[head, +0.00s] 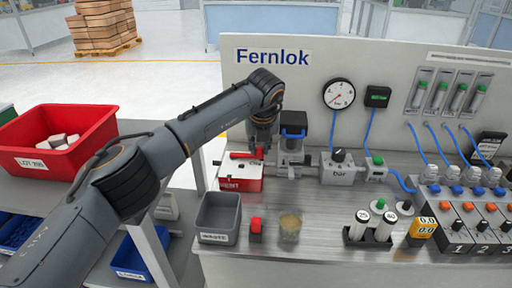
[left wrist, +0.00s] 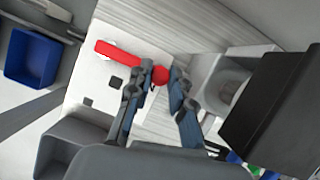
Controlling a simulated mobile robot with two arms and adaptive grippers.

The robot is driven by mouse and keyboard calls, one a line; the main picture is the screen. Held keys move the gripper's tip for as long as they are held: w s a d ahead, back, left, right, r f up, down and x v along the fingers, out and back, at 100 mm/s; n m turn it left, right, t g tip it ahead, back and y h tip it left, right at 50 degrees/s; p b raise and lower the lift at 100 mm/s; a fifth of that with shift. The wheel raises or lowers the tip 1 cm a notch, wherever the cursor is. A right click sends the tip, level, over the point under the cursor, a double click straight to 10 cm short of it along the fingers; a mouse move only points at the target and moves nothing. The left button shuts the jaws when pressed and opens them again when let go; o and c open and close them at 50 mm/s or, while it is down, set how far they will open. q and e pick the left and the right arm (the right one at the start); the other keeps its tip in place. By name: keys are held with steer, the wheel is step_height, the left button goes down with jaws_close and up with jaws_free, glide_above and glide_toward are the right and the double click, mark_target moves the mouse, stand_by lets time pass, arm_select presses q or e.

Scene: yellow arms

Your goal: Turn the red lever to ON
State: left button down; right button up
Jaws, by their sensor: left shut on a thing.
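The red lever (head: 241,155) lies across the pale top of a small red-fronted box (head: 227,184) at the left end of the bench. In the left wrist view the red lever (left wrist: 118,53) runs from upper left to a rounded red end between my fingertips. My left gripper (head: 259,152) is over the box and shut on that end. In the left wrist view the two fingers of my left gripper (left wrist: 160,78) stand on either side of it. Dark squares show on the box top, but no ON mark is readable. My right gripper is not in view.
A grey bin (head: 218,217), a small red block (head: 256,229) and a cup (head: 290,227) stand in front. A red crate (head: 88,121) is left.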

arm_select(q)
steer(key=c, duration=1.2)
jaws_free()
steer(key=shift+w, duration=0.1)
steer(key=v, duration=1.2)
